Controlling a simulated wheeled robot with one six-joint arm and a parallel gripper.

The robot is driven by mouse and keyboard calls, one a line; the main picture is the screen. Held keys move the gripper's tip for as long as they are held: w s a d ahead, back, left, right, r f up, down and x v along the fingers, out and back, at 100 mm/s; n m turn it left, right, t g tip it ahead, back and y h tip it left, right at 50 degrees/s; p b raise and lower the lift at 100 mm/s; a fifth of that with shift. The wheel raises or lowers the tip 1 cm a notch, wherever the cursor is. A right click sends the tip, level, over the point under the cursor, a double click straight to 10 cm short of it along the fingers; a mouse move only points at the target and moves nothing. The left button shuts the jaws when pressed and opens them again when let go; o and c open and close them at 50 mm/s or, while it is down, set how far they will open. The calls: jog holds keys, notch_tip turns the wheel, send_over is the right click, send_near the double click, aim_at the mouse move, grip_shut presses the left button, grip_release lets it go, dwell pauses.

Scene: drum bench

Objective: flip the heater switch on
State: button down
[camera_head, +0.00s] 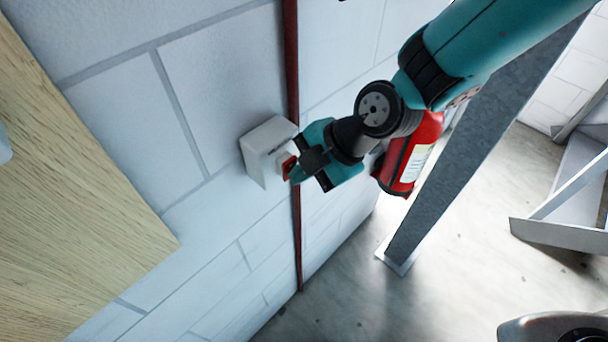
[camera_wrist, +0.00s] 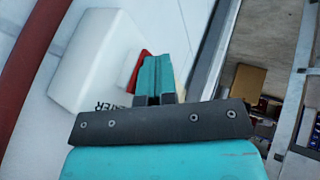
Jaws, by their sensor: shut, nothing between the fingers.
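The heater switch is a white box (camera_head: 262,150) on the block wall with a red rocker (camera_head: 287,166) on its face. In the wrist view the white box (camera_wrist: 98,62) carries dark lettering, partly hidden, that ends in "ATER". The red rocker (camera_wrist: 136,70) shows just left of my fingers. My gripper (camera_head: 294,174) is shut and empty, its teal fingertips at the rocker. In the wrist view my gripper (camera_wrist: 154,62) overlaps the rocker's right edge. I cannot tell whether they touch, nor which way the rocker is set.
A dark red pipe (camera_head: 292,60) runs down the wall behind the box. A red fire extinguisher (camera_head: 407,160) hangs behind my wrist. A grey steel post (camera_head: 450,165) stands to the right. A wooden panel (camera_head: 70,190) fills the left. Floor (camera_head: 340,290) shows below.

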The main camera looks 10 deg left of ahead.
jog(key=shift+p, duration=0.5)
jog(key=shift+r+p, duration=0.3)
jog(key=shift+r, duration=0.5)
jog(key=s+d+r+b, duration=0.2)
jog(key=d+r+b, duration=0.2)
jog(key=d+r, duration=0.3)
jog(key=d, duration=0.3)
jog(key=shift+s+b, duration=0.35)
